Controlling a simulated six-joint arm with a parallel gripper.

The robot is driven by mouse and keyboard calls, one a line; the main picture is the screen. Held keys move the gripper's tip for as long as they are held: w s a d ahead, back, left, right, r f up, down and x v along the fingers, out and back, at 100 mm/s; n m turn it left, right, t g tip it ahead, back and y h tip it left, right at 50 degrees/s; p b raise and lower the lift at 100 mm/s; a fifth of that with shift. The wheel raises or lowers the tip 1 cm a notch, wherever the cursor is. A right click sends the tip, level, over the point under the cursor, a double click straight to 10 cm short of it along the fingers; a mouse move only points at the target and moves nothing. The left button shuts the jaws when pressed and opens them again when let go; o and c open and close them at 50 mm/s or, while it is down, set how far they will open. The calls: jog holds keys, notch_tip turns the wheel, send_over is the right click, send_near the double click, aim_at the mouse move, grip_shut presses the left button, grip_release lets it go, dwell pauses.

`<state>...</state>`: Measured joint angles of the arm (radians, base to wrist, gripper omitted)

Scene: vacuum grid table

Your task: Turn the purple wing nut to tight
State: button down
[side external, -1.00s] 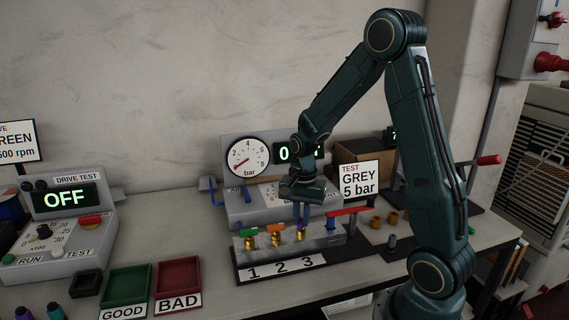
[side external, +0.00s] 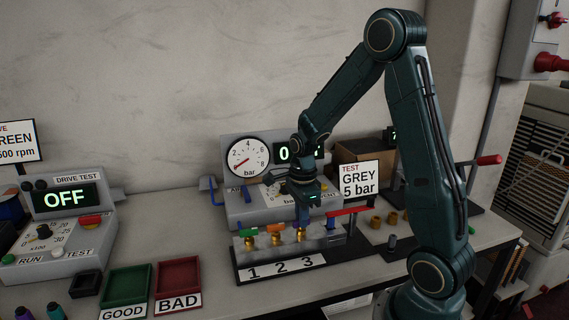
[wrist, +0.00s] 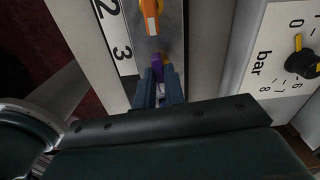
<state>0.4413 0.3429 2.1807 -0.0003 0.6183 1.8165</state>
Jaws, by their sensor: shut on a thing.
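The purple wing nut (side external: 300,229) sits on its brass fitting at position 3 of the grey block (side external: 318,238). My gripper (side external: 302,220) points down from above and is shut on the purple wing nut. In the wrist view, the purple wing nut (wrist: 157,63) shows between the blue fingertips of my gripper (wrist: 158,75). The fingers partly hide it, and I cannot tell how tight it is.
The orange wing nut (side external: 275,229) at 2 and green wing nut (side external: 247,232) at 1 stand left of my gripper. A red-handled lever (side external: 349,211) is close on the right. The pressure gauge (side external: 248,158) and a GREY 5 bar sign (side external: 359,182) stand behind.

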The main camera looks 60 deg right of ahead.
jog(key=shift+m, duration=0.6)
jog(key=c, duration=1.5)
grip_release()
jog(key=shift+r, duration=0.15)
notch_tip(320, 180, up, 14)
jog(key=shift+f, duration=0.2)
